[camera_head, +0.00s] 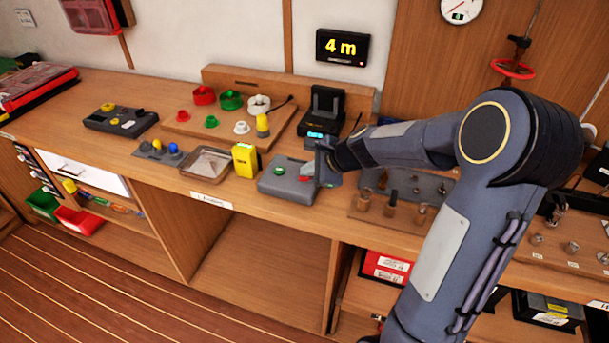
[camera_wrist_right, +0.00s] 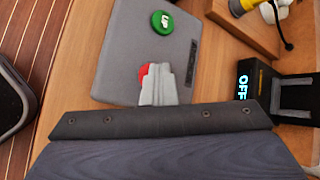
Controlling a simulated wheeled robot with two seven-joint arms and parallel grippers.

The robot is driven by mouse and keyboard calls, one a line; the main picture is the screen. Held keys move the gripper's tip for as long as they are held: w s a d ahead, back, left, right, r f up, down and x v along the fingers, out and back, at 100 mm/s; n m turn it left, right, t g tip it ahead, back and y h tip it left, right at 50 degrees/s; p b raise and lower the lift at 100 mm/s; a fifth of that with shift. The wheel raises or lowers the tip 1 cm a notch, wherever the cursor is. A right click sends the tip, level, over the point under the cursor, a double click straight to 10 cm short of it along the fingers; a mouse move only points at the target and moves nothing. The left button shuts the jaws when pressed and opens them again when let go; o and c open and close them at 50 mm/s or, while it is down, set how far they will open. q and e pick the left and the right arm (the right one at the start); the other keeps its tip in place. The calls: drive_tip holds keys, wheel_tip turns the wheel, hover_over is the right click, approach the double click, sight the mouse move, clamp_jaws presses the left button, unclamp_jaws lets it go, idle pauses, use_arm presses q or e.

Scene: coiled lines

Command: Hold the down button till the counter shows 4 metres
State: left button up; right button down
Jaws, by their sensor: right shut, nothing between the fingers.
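The counter (camera_head: 343,47) on the wall reads "4 m" in yellow. The grey button box (camera_head: 290,180) lies on the bench below it, with a green button (camera_head: 280,171) towards its left. In the right wrist view the green button (camera_wrist_right: 170,22) is marked UP, and the red down button (camera_wrist_right: 143,72) is partly hidden behind my fingers. My right gripper (camera_wrist_right: 158,70) is shut and empty, its tips overlapping the red button; I cannot tell whether they press it. My right gripper also shows in the head view (camera_head: 309,168). My left gripper is out of view.
A black device (camera_head: 325,112) with a lit display stands behind the box; it reads OFF in the wrist view (camera_wrist_right: 258,82). A yellow block (camera_head: 246,160) and a shallow tray (camera_head: 206,164) stand left of the box. A rack with metal parts (camera_head: 365,205) is right.

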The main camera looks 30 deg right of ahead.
sight(308, 178)
drive_tip(key=shift+r+p, duration=0.75)
drive_tip(key=shift+r, duration=0.1)
wheel_tip(308, 178, up, 5)
drive_tip(key=p, duration=0.4)
drive_tip(key=shift+p, duration=0.4)
idle(0.8)
